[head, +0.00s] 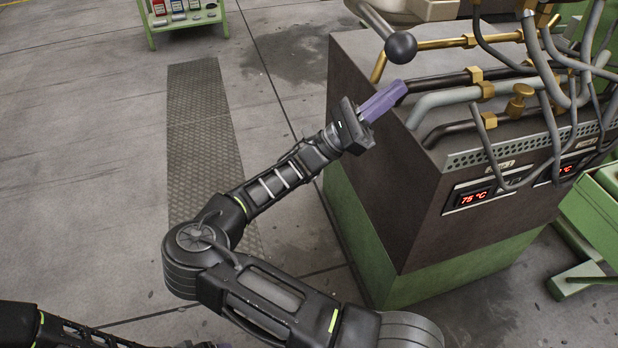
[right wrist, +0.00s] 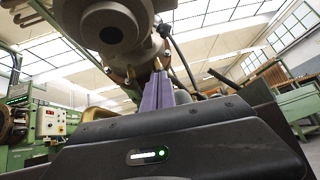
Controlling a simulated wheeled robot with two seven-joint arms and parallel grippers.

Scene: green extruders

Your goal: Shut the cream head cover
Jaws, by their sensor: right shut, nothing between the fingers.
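The cream head cover (head: 432,9) is only partly in the head view, cut off by the top edge. A large cream-grey rounded housing (right wrist: 118,40) hangs overhead in the right wrist view. I cannot tell how far open the cover is. My right gripper (head: 398,90) has purple fingers, closed together and empty. It is beside the machine's top left edge, below the black ball knob (head: 401,47). In the right wrist view its fingers (right wrist: 158,80) point up toward the underside of the housing.
The dark machine cabinet (head: 385,160) carries brass and grey pipes and hoses (head: 560,80) on top, close right of my gripper. A green rack (head: 183,18) stands at the back left. The floor left of the cabinet is open.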

